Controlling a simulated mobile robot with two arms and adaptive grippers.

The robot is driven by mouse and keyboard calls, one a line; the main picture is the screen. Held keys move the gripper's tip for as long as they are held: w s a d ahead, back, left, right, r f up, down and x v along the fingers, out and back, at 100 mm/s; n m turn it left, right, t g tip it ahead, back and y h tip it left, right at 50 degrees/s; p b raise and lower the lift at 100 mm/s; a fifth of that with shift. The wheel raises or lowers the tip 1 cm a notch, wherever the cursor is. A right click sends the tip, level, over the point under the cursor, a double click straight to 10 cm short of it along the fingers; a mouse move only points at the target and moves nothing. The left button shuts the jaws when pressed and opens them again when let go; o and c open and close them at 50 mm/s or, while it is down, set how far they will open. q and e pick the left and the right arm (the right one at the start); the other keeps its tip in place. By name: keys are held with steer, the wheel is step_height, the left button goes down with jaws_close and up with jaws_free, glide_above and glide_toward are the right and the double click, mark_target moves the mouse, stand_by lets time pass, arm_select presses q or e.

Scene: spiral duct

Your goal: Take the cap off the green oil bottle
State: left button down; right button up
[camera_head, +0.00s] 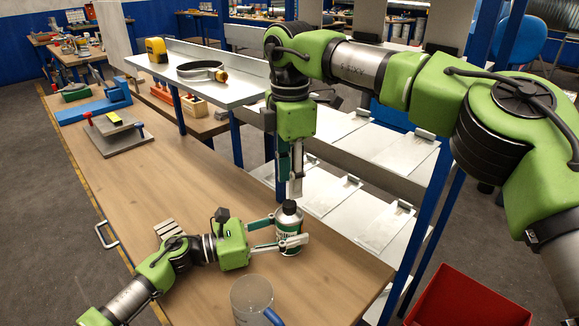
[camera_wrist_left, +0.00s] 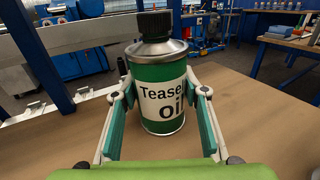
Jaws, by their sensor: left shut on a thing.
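The green oil bottle (camera_head: 288,232) stands upright on the wooden bench, with a white label and a dark cap (camera_head: 289,206) on its neck. In the left wrist view the bottle (camera_wrist_left: 158,95) is between the fingers, and its black cap (camera_wrist_left: 155,25) is seated on top. My left gripper (camera_head: 284,232) is shut on the bottle's body from the side. My right gripper (camera_head: 291,192) points straight down just above the cap. Its fingers show nearly edge-on, so their opening is unclear. No right finger shows around the cap in the left wrist view.
A raised shelf (camera_head: 235,92) holds a tape measure (camera_head: 156,50) and a hose clamp (camera_head: 202,71). A vise (camera_head: 95,106) sits at the far left. A red bin (camera_head: 465,300) is at lower right.

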mark_target(290, 202)
steer(key=shift+f, duration=2.65)
jaws_close()
